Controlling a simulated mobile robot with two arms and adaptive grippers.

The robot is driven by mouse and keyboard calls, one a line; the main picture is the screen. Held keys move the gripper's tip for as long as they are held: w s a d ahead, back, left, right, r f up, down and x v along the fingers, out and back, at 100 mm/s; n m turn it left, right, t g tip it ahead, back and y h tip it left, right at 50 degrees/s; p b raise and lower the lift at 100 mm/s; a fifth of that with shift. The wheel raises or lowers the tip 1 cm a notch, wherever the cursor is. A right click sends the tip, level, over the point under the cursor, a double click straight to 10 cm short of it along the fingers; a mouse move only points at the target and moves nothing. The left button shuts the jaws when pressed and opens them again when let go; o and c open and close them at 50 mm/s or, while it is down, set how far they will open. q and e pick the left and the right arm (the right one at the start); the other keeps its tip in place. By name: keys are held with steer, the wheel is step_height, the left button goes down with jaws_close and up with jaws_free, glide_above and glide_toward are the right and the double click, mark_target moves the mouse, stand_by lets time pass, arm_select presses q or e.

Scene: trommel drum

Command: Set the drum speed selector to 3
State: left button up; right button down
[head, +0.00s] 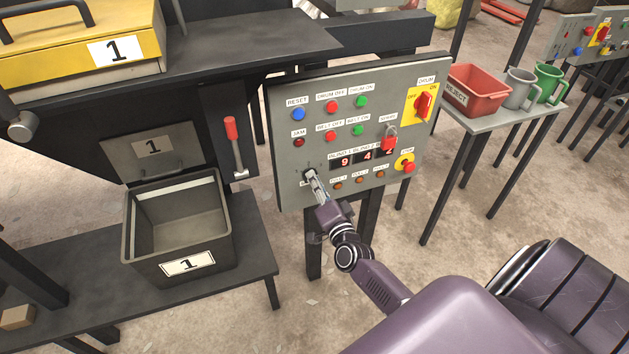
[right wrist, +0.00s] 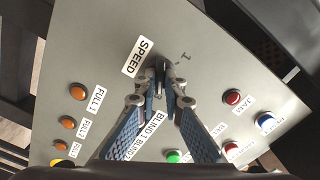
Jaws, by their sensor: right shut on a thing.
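The control panel (head: 290,125) is a grey tilted plate on dark legs. The drum speed selector, a small dark knob (head: 309,173), is at its lower left, above a partly hidden label. My right gripper (head: 313,180) is shut on this knob. In the right wrist view the fingertips of my right gripper (right wrist: 168,78) meet around the knob, beside the SPEED label (right wrist: 136,57). A scale figure 1 (right wrist: 186,57) shows on the panel. The knob's pointer and the other scale figures are hidden or too small to read. My left gripper is not in view.
Close by are red displays (head: 367,155), orange lamps (head: 359,179), a red stop button (head: 408,167) and a red drum switch (head: 423,104). A red-handled lever (head: 232,130) and grey bin (head: 178,268) stand left. A side table (head: 500,118) holds a reject tub and mugs.

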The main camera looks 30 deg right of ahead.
steer(key=shift+f, duration=0.1)
steer(key=c, duration=2.3)
jaws_free()
steer(key=v, duration=1.2)
steer(key=shift+a, duration=0.1)
